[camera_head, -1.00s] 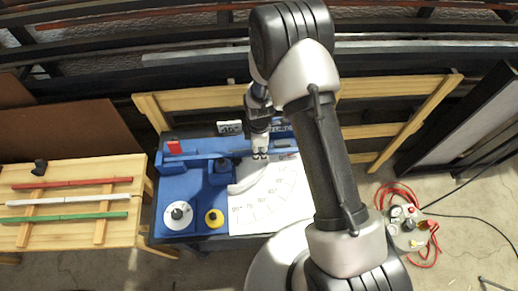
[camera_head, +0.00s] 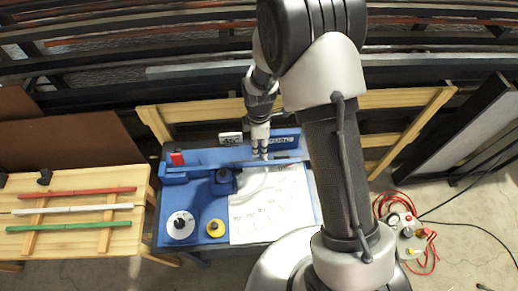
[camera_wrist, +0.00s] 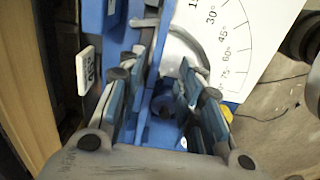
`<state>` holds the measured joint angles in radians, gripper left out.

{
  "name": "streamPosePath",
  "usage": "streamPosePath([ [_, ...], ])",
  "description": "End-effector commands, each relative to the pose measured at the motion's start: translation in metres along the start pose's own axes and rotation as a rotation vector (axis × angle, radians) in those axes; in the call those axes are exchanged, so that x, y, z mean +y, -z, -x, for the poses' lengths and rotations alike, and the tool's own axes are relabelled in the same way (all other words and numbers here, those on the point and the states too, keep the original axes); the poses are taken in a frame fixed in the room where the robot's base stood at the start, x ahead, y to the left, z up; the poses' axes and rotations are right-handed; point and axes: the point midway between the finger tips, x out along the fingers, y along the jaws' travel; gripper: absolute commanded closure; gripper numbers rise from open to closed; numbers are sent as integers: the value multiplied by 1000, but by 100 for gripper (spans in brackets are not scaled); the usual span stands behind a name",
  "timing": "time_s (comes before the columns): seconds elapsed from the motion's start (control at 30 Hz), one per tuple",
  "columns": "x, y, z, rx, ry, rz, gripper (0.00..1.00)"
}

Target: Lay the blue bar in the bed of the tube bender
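The blue tube bender (camera_head: 195,205) stands on a bench in the middle of the head view, with a white angle sheet (camera_head: 270,205) beside its bed. A thin bluish bar (camera_head: 225,166) appears to lie lengthwise along the bed, past the round blue post; against the blue body its ends are hard to tell. My gripper (camera_head: 263,153) is above the bed at the bar's right part, pointing down. In the wrist view my gripper (camera_wrist: 160,100) has its two fingers spread apart, with the blue bed showing between them and nothing held.
A wooden table (camera_head: 20,222) on the left carries a red bar (camera_head: 90,191), a white bar (camera_head: 90,208) and a green bar (camera_head: 80,226). A wooden rail (camera_head: 200,112) runs behind the bender. Red cables (camera_head: 385,203) lie on the floor at right.

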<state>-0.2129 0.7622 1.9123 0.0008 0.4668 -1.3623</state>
Motion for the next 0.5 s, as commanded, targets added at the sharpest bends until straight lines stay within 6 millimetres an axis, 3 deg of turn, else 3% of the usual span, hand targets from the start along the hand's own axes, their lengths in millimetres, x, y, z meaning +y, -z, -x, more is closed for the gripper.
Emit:
streamPosePath([
  [0.33, 0, -2, 22, 2, -9, -27, 67],
  [0.43, 0, -8, 54, 9, -36, -112, 67],
  [0.5, -4, -15, 89, 18, -64, -210, 67],
])
